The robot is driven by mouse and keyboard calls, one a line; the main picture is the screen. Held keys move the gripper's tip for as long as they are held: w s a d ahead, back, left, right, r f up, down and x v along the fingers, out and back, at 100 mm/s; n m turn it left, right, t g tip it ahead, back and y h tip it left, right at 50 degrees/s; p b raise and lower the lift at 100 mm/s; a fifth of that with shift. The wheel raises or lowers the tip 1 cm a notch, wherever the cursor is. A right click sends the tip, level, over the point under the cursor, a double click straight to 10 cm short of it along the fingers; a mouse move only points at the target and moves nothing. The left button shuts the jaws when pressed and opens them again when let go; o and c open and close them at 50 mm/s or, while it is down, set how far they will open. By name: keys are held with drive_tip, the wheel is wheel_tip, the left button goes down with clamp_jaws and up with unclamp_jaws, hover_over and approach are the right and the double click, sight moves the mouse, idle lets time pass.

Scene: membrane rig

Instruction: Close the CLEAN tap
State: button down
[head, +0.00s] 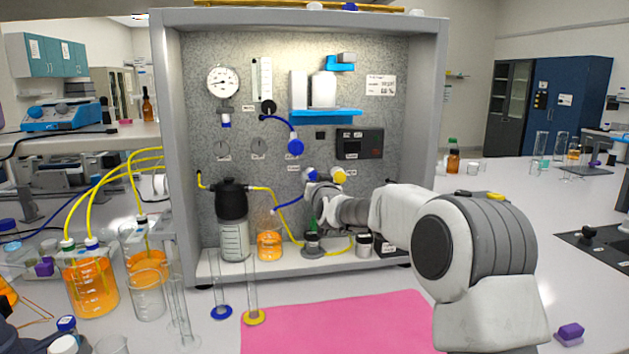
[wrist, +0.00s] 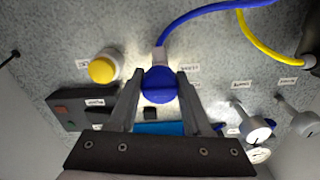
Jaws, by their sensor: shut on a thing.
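My gripper (wrist: 160,92) is shut on a blue tap knob (wrist: 158,82) on the grey speckled panel, one finger on each side of it. In the head view the blue knob (head: 311,174) shows just above my gripper (head: 316,186), partly hidden by it. A blue hose runs from the fitting at this tap. A yellow tap knob (head: 339,176) sits just to its right in the head view, and it shows left of my fingers in the wrist view (wrist: 103,70), untouched. The small labels beside the taps are too blurred to read.
Another blue knob (head: 296,147) is higher on the panel, near a dark display box (head: 359,143).

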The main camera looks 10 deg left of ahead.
drive_tip(key=m+b, duration=0.1)
drive_tip(key=m, duration=0.1)
drive_tip(key=m+b, duration=0.1)
drive_tip(key=b, duration=0.1)
drive_tip(key=shift+f+m+b, duration=0.2)
drive_tip(key=shift+m+b, duration=0.1)
drive_tip(key=shift+m, duration=0.1)
drive_tip(key=m+b, duration=0.3)
drive_tip(key=m, duration=0.1)
drive_tip(key=shift+m, duration=0.3)
drive_tip(key=m+b, duration=0.2)
drive_tip(key=m, duration=0.2)
drive_tip(key=shift+r, duration=0.1)
drive_tip(key=m+b, duration=0.1)
drive_tip(key=m, duration=0.4)
drive_tip(key=shift+b, duration=0.35)
drive_tip(key=shift+r+m, duration=0.1)
drive_tip(key=shift+m, duration=0.2)
drive_tip(key=shift+c, duration=1.7)
unclamp_jaws()
